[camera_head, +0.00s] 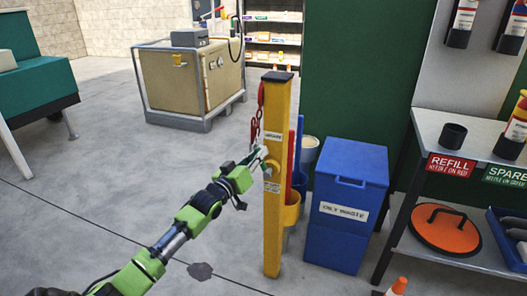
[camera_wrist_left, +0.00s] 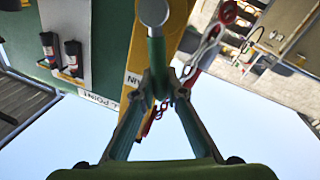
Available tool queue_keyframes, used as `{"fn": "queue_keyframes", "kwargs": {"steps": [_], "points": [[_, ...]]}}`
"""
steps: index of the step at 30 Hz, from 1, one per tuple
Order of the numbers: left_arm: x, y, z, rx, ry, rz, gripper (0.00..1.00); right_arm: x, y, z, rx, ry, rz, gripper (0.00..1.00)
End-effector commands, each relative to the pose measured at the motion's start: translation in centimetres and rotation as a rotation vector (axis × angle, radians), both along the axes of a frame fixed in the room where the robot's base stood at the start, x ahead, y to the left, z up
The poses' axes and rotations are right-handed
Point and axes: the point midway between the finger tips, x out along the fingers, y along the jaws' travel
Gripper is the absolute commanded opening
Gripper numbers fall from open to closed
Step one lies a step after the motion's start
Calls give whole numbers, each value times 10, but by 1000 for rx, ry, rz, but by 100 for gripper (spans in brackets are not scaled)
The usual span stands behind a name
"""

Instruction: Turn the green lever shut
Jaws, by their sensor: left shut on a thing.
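The yellow post (camera_head: 273,225) stands upright with a dark cap. The green lever (camera_wrist_left: 156,58) shows in the left wrist view as a narrow bar below a grey round end. My left gripper (camera_head: 262,160) is at the left side of the post, at mid height. In the left wrist view its fingertips (camera_wrist_left: 158,88) come together on the lever. In the head view the fingers hide most of the lever, so its angle is hard to tell there. My right gripper is not in view.
A red chain (camera_head: 257,115) hangs on the post beside my gripper. A blue bin (camera_head: 345,205) and a yellow holder (camera_head: 291,212) stand just right of the post. A shelf unit (camera_head: 455,122) is further right. The floor (camera_head: 120,180) to the left is mostly clear.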

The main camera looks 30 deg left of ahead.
Motion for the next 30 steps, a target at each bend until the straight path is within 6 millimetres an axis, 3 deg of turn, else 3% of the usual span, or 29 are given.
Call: {"fn": "queue_keyframes", "kwargs": {"steps": [8,17,28,29,30], "points": [[-4,20,-12,-259,-62,2,0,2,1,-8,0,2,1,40],[-8,35,-30,-535,-130,2,0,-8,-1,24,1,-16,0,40],[-11,47,-54,-867,-209,2,0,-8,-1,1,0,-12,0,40],[-11,47,-56,-889,-216,1,0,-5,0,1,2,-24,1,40],[-11,48,-58,-922,-224,1,0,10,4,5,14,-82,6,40]]}}
